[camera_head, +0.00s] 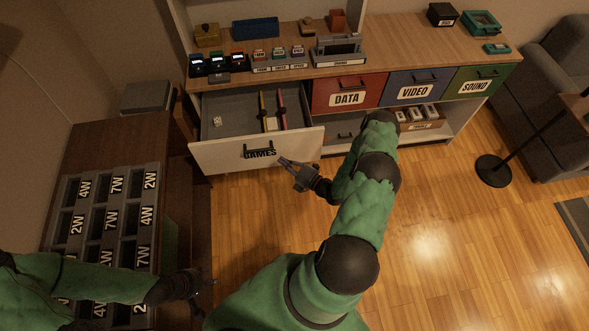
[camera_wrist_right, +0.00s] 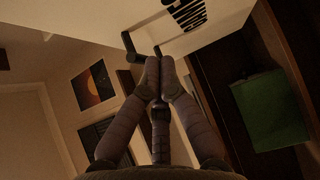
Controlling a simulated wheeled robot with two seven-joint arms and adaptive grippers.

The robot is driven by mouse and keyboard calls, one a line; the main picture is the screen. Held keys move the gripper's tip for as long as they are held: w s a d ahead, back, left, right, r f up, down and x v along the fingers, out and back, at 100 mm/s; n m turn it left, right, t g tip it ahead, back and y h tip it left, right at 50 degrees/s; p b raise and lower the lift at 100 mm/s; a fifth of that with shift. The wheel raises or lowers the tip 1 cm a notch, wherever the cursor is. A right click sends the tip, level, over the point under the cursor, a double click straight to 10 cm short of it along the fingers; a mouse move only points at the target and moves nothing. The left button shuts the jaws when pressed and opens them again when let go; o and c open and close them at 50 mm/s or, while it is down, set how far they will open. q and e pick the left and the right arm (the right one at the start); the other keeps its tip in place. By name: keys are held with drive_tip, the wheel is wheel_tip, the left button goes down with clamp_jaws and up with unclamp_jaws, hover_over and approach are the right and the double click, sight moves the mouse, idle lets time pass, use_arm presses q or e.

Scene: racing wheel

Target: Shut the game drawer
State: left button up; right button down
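The game drawer (camera_head: 215,158) has a white front marked GAMES and a black bar handle (camera_head: 258,147). It stands pulled out of the cabinet at the left in the head view, with its grey inside showing. The drawer front (camera_wrist_right: 215,40) and handle (camera_wrist_right: 128,46) also show in the right wrist view. My right gripper (camera_head: 284,161) is close to the drawer front, right of the handle; contact cannot be told. Its fingertips (camera_wrist_right: 160,62) are together and nothing shows between them. My left gripper (camera_head: 205,283) is low at the left, dark, away from the drawer; its fingers are unclear.
Small white dice (camera_head: 217,121) and upright thin boxes (camera_head: 264,108) are in the drawer. Shut DATA (camera_head: 347,84), VIDEO (camera_head: 402,94) and SOUND (camera_head: 490,74) drawers are to the right. A brown unit with a numbered rack (camera_head: 110,180) stands left.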

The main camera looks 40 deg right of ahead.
sight(280, 152)
use_arm(q)
drive_tip(key=shift+f+b, duration=0.5)
drive_tip(key=shift+f, duration=0.1)
use_arm(e)
drive_tip(key=shift+w+d, duration=0.3)
drive_tip(key=shift+w, duration=0.45)
drive_tip(key=shift+w+d, duration=0.25)
drive_tip(key=shift+w, duration=0.55)
drive_tip(key=shift+w+d, duration=0.3)
drive_tip(key=shift+w, duration=0.45)
